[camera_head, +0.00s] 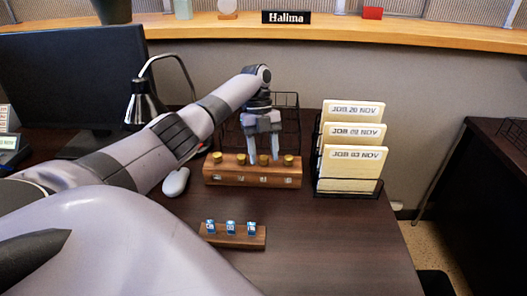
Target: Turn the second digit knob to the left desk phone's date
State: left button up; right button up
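A brown wooden block (223,175) stands on the desk with a row of brass knobs along its top and small digit windows on its front, too small to read. The second knob from the left (241,159) is just left of my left gripper (263,157). This gripper points down with its two fingers apart, one on each side of the third knob (263,159) in the picture; I cannot tell whether they touch it. A dark desk phone (10,142) is at the left edge, partly cut off, its date unreadable. My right gripper is not in view.
A wooden holder (232,241) with three blue-and-white pieces lies in front. A file rack (350,186) with job folders stands right. A white mouse (176,182), a lamp (144,106) and a monitor (70,80) are left. The desk's right front is clear.

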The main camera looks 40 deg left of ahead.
pick_arm(q)
jog(key=v, duration=0.7)
dwell(0.8)
